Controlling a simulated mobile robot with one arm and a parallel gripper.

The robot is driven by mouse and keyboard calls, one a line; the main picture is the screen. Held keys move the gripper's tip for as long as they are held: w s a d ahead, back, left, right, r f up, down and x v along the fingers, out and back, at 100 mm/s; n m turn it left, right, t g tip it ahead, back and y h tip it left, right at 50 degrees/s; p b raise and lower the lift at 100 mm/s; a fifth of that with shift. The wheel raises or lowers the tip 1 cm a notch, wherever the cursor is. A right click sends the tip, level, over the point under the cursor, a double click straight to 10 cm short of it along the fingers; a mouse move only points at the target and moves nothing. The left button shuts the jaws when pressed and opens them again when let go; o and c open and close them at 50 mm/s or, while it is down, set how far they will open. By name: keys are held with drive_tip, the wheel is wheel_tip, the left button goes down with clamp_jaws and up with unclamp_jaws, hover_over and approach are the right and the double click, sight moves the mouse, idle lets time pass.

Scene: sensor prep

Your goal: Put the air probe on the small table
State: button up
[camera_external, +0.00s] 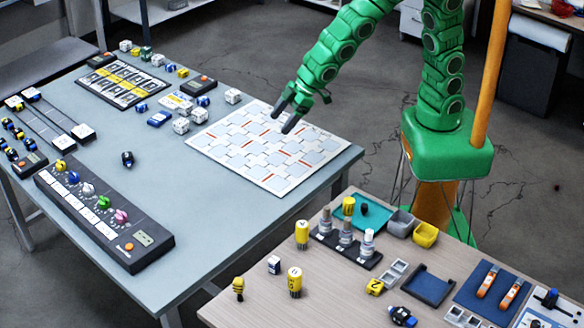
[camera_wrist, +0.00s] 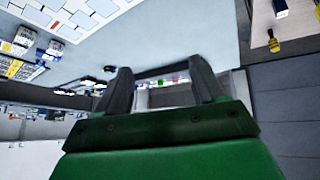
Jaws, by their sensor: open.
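My gripper (camera_external: 285,117) is open and empty above the white patterned board on the big grey table (camera_external: 225,210). Its two dark fingers stand apart in the wrist view (camera_wrist: 160,66). The smaller wood-topped table (camera_external: 335,290) is at the lower right, with its edge at the upper right of the wrist view (camera_wrist: 300,28). I cannot tell for sure which item is the air probe. A small dark object (camera_external: 127,159) lies alone on the grey table. A small yellow-and-black striped piece (camera_external: 238,288) stands near the wood table's left corner, also in the wrist view (camera_wrist: 273,41).
The patterned board (camera_external: 265,150) lies at the grey table's right end. A long black knob panel (camera_external: 100,215) runs along its near side. The wood table holds yellow cylinders (camera_external: 295,282), a black rack (camera_external: 345,247) and bins (camera_external: 425,235). The grey table's middle is mostly clear.

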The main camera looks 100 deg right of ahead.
drive_tip(key=s+d+r+m+g+h, duration=0.2)
drive_tip(key=s+d+r+m+g, duration=0.15)
drive_tip(key=s+d, duration=1.25)
drive_tip(key=s+d+r+g, duration=0.1)
drive_tip(key=s+d+g, duration=0.1)
drive_tip(key=s, duration=0.9)
drive_tip(key=s+d+r+m+g, duration=0.1)
drive_tip(key=s+r+g, duration=0.1)
drive_tip(key=s, duration=1)
drive_tip(key=shift+s+d+r+g+y, duration=0.2)
drive_tip(key=shift+d+g+y, duration=0.15)
drive_tip(key=shift+g, duration=0.2)
